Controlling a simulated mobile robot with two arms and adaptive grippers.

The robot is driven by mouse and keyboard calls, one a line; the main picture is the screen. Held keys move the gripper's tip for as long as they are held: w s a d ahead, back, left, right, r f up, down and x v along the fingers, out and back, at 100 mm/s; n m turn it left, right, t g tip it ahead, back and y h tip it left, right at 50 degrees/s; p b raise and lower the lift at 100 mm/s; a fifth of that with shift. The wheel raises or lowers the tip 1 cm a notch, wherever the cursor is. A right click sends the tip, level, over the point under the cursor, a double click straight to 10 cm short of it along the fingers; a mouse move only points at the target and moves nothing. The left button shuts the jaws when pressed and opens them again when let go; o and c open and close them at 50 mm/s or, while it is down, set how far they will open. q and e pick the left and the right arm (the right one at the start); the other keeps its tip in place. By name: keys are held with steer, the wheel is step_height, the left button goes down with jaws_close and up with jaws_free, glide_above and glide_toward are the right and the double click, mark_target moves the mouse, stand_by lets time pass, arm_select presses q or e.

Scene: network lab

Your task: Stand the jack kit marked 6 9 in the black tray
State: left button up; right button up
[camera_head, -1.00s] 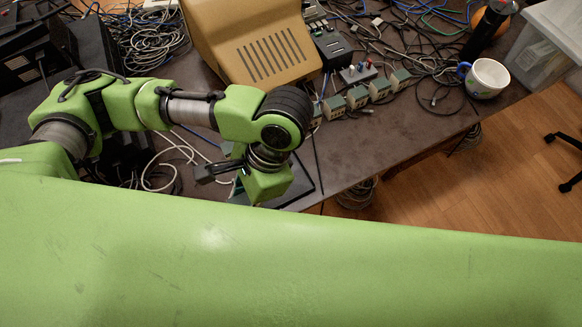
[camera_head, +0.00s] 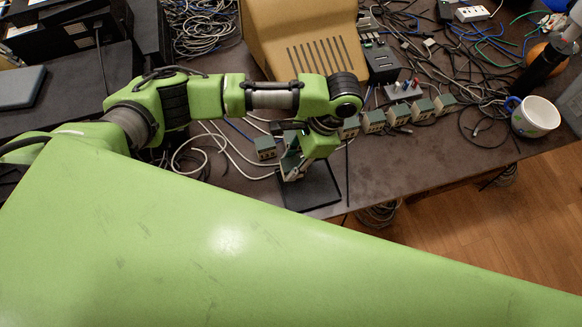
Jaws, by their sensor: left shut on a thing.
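My left gripper (camera_head: 290,172) points down over the black tray (camera_head: 322,187) near the table's front edge. It is shut on a small green and pale thing (camera_head: 291,160), apparently a jack kit. The fingers partly hide it, and I cannot tell whether it touches the tray. Another green and beige jack kit (camera_head: 265,149) stands just left of the gripper. Several similar kits stand in a row to the right, among them one (camera_head: 373,121) near my wrist and one (camera_head: 445,104) at the row's far end. Their marks are too small to read. My right gripper is not in view.
A beige monitor housing (camera_head: 305,45) stands behind my left arm. A grey strip with coloured knobs (camera_head: 403,90) lies behind the row. A white mug (camera_head: 535,117) stands at the right. Loose cables (camera_head: 200,25) cover the back. The table front right of the tray is clear.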

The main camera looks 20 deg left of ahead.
arm_select(q)
step_height(320, 180, down, 2)
steer(key=shift+s+f, duration=0.1)
steer(key=shift+f, duration=0.15)
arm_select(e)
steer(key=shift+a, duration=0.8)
arm_select(q)
steer(key=shift+f, duration=0.1)
steer(key=o, duration=1.1)
steer(key=shift+o, duration=0.2)
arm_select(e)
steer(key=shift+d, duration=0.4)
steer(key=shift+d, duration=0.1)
